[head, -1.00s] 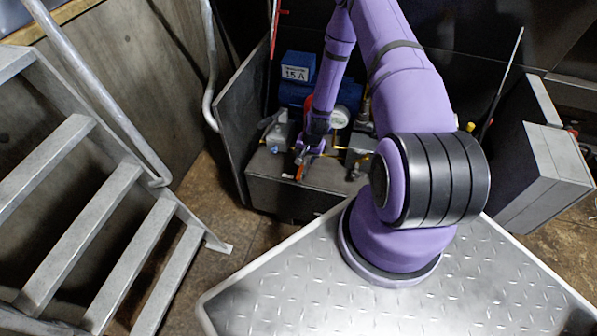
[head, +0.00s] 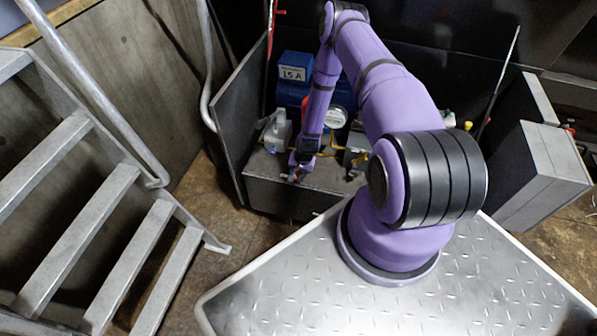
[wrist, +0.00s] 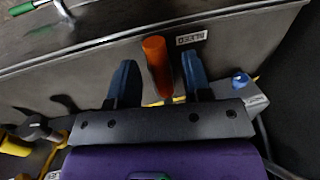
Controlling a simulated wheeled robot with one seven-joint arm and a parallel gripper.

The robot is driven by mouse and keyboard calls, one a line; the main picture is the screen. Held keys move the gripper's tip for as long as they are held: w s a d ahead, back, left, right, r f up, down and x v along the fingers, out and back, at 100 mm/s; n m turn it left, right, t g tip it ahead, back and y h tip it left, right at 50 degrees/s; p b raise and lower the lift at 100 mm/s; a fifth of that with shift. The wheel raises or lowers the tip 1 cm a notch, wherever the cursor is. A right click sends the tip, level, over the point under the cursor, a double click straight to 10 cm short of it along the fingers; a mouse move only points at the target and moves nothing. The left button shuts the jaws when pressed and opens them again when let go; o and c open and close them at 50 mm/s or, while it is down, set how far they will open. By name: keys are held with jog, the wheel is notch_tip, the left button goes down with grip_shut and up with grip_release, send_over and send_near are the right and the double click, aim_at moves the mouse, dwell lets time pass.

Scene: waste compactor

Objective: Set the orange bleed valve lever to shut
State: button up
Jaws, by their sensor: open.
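The orange bleed valve lever (wrist: 157,66) is in the wrist view, a short bar lying between the two blue fingers of my gripper (wrist: 159,64). The fingers stand apart, one on each side of the lever, with a dark gap to the left finger and a narrower one to the right. A label reading BLEED (wrist: 191,38) appears upside down beside the lever. In the head view my gripper (head: 298,175) is at the front edge of the equipment bench and mostly hides the lever. The lever's pivot is hidden.
An upright panel (head: 236,125) bounds the left. A green-tipped metal handle (wrist: 22,9) shows in the wrist view.

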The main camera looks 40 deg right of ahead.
grip_shut()
